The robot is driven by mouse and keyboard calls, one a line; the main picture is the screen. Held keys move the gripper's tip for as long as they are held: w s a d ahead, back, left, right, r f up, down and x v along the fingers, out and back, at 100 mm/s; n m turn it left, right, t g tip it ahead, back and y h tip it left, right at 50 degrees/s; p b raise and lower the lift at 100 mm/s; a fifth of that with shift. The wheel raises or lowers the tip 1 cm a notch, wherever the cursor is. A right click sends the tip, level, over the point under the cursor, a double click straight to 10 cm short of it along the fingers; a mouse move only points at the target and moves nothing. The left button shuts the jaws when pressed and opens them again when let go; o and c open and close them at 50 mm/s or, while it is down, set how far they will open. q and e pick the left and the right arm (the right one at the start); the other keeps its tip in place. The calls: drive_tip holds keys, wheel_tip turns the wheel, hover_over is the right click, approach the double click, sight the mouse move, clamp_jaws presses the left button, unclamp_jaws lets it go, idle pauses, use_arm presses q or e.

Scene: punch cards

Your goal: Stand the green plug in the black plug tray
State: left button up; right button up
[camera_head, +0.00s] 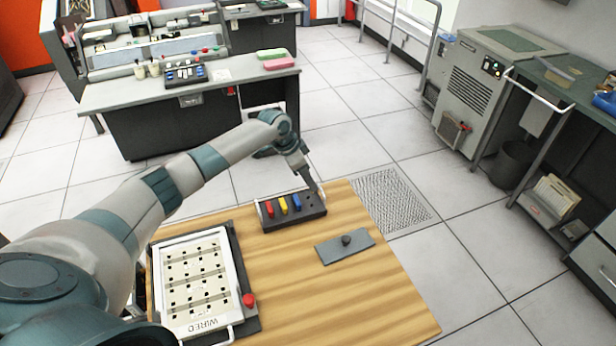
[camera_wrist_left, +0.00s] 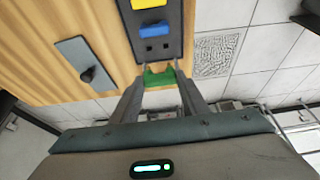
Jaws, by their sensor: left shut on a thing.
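The black plug tray (camera_head: 292,223) lies near the far edge of the wooden table. A red plug (camera_head: 269,209), a yellow plug (camera_head: 283,204) and a blue plug (camera_head: 297,201) stand in it, with its right end bare of plugs. My left gripper (camera_head: 317,190) is at that right end. In the left wrist view my left gripper (camera_wrist_left: 161,73) is shut on the green plug (camera_wrist_left: 160,78), beside the tray's end (camera_wrist_left: 168,22) and two small empty holes. I cannot tell whether the plug touches the tray. The green plug is hidden in the head view. My right gripper is not in view.
A grey plate with a black knob (camera_head: 345,247) lies right of the tray. A framed white board marked WIRED (camera_head: 232,262) with a red knob (camera_head: 249,300) lies at the left. The table's front right (camera_head: 370,305) is clear.

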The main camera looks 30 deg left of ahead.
use_arm(q)
drive_tip(key=shift+w+f+b, duration=0.1)
drive_tip(key=shift+f+b, duration=0.3)
drive_tip(key=shift+f, duration=0.15)
drive_tip(key=shift+f+b, duration=1.8)
drive_tip(key=shift+f, duration=0.25)
drive_tip(key=shift+f+b, duration=0.65)
drive_tip(key=shift+f, duration=0.75)
idle(0.4)
drive_tip(key=o, duration=1)
drive_tip(key=shift+c, duration=0.2)
drive_tip(key=shift+r, duration=0.15)
drive_tip(key=b+v, duration=0.4)
drive_tip(key=v, duration=1.3)
